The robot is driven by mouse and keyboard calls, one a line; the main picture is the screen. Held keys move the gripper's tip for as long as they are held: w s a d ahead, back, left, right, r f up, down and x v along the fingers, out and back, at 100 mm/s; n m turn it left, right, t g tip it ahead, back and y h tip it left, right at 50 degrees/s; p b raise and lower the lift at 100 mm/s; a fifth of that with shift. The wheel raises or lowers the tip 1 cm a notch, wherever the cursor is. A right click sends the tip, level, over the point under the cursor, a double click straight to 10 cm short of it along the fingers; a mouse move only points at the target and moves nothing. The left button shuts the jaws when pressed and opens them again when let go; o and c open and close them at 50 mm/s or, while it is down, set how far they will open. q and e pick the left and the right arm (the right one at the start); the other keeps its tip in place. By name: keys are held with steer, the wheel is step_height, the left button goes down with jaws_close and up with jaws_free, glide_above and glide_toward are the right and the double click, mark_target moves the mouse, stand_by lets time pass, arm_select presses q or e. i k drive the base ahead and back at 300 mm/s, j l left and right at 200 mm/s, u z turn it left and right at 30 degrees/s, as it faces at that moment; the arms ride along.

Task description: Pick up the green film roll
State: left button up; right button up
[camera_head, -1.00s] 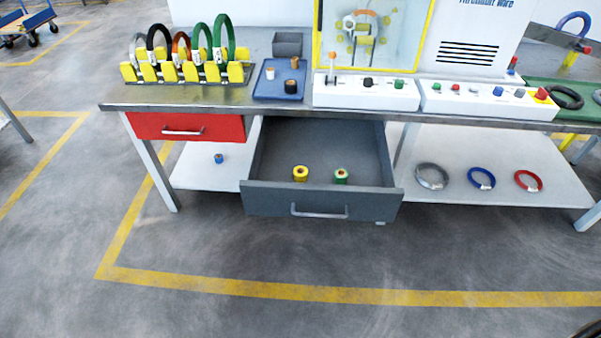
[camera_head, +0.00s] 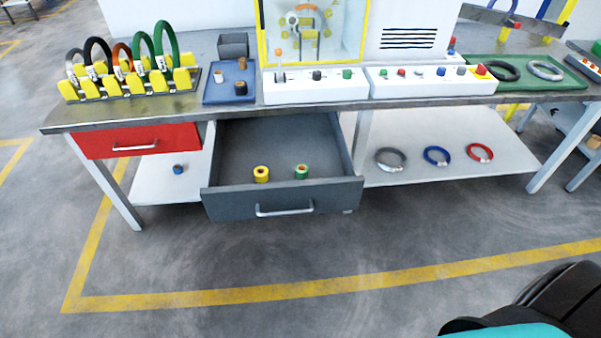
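The green film roll (camera_head: 301,171) stands in the open grey drawer (camera_head: 285,201) under the workbench, right of the yellow film roll (camera_head: 261,173). The two rolls are apart, near the drawer's front. Neither of my grippers shows in the head view. A black and teal part at the bottom right corner looks like part of my own arm. It is far from the drawer, and no fingers show on it.
A shut red drawer (camera_head: 141,139) is left of the open one. Coils stand in a yellow rack (camera_head: 131,83) on the bench. A blue tray (camera_head: 215,96) and control boxes (camera_head: 316,88) are beside it. Grey, blue and red rings lie on the lower shelf (camera_head: 450,172). The floor in front is clear.

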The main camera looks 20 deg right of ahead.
mark_target(302, 172)
steer(key=i+j+z, duration=0.1)
steer(key=z, duration=1.15)
steer(key=j+z, duration=0.95)
steer(key=k+j+z, duration=0.15)
steer(key=j+z, duration=0.3)
steer(key=j, duration=0.1)
